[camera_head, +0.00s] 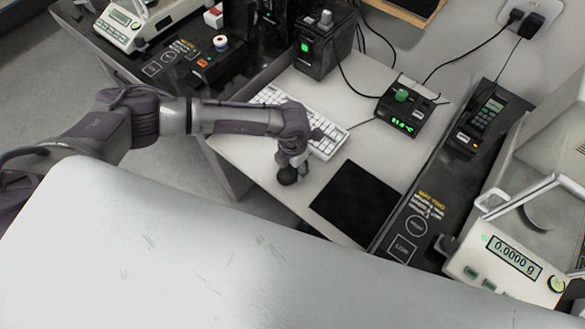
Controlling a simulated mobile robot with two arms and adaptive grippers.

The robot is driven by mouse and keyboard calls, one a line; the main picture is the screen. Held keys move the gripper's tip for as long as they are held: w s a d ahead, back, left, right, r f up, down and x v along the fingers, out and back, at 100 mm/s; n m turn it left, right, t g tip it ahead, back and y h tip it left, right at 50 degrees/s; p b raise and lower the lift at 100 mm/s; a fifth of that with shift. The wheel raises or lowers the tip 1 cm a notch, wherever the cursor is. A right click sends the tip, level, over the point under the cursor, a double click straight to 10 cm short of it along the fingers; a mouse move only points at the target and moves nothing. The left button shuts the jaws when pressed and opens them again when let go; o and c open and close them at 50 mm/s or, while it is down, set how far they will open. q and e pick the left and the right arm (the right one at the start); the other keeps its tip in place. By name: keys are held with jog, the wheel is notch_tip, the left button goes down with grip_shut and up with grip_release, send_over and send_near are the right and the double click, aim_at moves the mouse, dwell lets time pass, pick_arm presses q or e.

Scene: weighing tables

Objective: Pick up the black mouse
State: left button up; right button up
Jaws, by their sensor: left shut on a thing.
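My left gripper (287,170) reaches in from the left and points down over the white table, in front of the keyboard. It is shut on the black mouse (288,177), a small dark rounded shape at its tip. The gripper's dark fingers and the mouse blend together, so the exact grip and any gap above the table cannot be told. The mouse is left of the black mouse pad (355,202), not over it. My right gripper is not in view.
The white keyboard (325,140) lies behind the gripper, partly covered by my arm. A black device with a green display (405,115) stands behind the pad. A balance reading 0.0000 g (510,255) stands at right. Bare white table (245,150) shows left of the gripper.

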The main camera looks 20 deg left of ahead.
pick_arm(q)
jog(key=c, duration=0.6)
jog(key=shift+r, duration=0.15)
